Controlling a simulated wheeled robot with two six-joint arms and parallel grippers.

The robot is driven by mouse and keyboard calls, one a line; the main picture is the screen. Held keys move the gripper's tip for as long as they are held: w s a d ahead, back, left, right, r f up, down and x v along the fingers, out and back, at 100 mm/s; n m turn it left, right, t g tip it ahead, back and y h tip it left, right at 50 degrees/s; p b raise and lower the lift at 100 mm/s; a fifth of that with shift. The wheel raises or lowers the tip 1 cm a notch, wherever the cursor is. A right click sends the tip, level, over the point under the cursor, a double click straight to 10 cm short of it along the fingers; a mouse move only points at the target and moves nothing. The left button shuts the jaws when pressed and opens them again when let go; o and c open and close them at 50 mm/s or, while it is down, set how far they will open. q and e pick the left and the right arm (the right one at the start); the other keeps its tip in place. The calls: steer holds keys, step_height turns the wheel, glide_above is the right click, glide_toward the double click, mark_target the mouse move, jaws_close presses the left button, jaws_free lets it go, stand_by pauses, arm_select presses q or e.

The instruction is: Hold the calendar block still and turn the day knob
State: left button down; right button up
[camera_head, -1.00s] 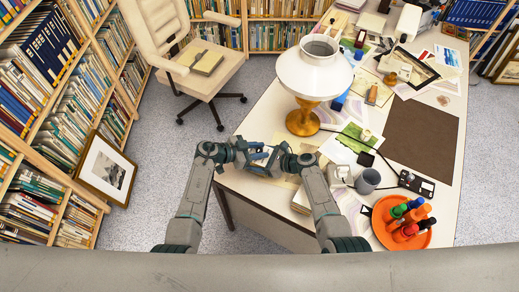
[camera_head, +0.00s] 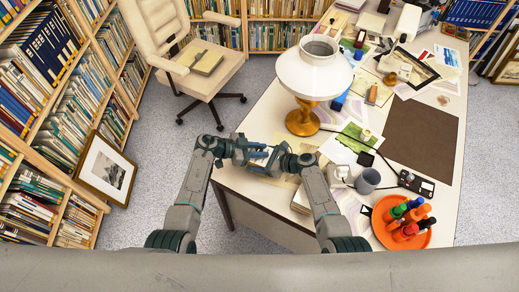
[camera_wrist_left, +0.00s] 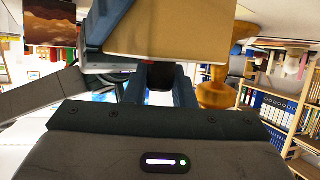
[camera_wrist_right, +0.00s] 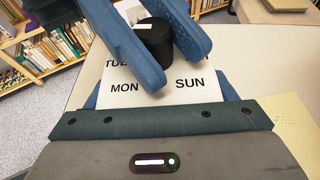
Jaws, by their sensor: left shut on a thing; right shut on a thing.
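The calendar block (camera_wrist_left: 170,30) shows in the left wrist view as a tan box across the top. My left gripper (camera_head: 250,153) is shut on it at the desk's near left edge. In the right wrist view, its white day face (camera_wrist_right: 185,97) carries black letters, with MON and SUN clear and TUE partly covered. The black round day knob (camera_wrist_right: 155,42) stands out from this face. My right gripper (camera_head: 281,160) is shut on the knob, with a blue finger on either side. In the head view the grippers largely hide the block and knob.
A white lamp (camera_head: 314,72) on an orange base stands just behind the grippers. A stack of paper (camera_head: 301,201) lies beside my right arm.

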arm_select(q)
steer(key=m+g, duration=0.5)
steer(key=g, duration=0.1)
steer(key=shift+a+f, duration=0.1)
steer(key=shift+f, duration=0.05)
steer(key=shift+m+g, duration=0.3)
steer(key=shift+g, duration=0.1)
steer(key=c, duration=1.5)
jaws_free()
steer(key=v, duration=1.2)
